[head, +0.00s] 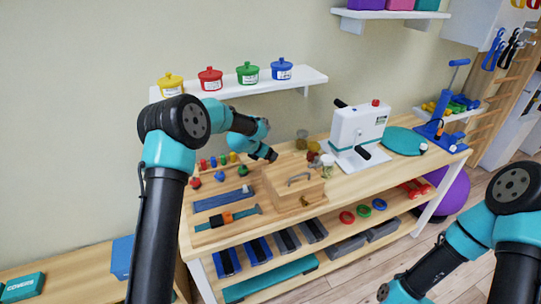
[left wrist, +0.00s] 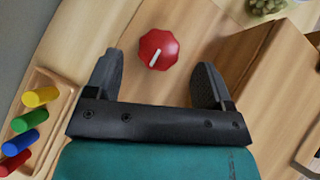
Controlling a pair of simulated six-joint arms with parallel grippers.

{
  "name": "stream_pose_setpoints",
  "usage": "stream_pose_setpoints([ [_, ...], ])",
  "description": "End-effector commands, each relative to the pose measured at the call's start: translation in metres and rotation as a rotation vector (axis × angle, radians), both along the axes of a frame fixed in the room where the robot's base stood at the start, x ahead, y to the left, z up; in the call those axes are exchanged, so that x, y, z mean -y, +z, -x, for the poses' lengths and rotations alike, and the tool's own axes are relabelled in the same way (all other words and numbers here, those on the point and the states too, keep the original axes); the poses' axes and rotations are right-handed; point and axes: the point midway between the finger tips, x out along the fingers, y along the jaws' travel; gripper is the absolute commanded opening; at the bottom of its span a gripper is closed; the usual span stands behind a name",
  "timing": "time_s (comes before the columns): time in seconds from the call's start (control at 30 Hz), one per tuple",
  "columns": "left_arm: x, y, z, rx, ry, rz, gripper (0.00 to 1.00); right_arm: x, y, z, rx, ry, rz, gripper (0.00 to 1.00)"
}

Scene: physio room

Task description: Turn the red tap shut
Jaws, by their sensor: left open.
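The red tap (left wrist: 158,50) is a faceted red knob with a short white line pointing down and slightly left in the left wrist view. My left gripper (left wrist: 158,64) is open, with its two fingertips on either side of the tap and apart from it. In the head view the left gripper (head: 270,155) is low over the bench, behind the wooden box. I cannot make out the tap in the head view. My right arm shows at the lower right of the head view, but its gripper is out of frame.
A wooden box with a handle (head: 293,189) stands close beside the left gripper. A rack of coloured pegs (left wrist: 25,125) lies on the other side. A white machine (head: 357,129) stands farther right on the bench. A shelf with coloured pots (head: 248,73) hangs above.

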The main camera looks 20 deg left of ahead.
Motion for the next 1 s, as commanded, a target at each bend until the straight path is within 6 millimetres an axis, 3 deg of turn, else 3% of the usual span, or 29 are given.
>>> stream_pose_setpoints([
  [0.23, 0.01, -0.022, -0.019, -0.001, -0.001, -0.001, 0.75, 0.0, 0.0, 0.0, 0.0, 0.0, 0.0, 0.43],
  [0.63, 0.012, -0.026, -0.023, 0.0, -0.001, -0.001, 0.75, 0.0, 0.0, 0.0, 0.0, 0.0, 0.0, 0.43],
  [1.0, 0.012, -0.026, -0.023, 0.0, 0.0, 0.0, 0.41, 0.0, 0.0, 0.0, 0.0, 0.0, 0.0, 0.43],
])
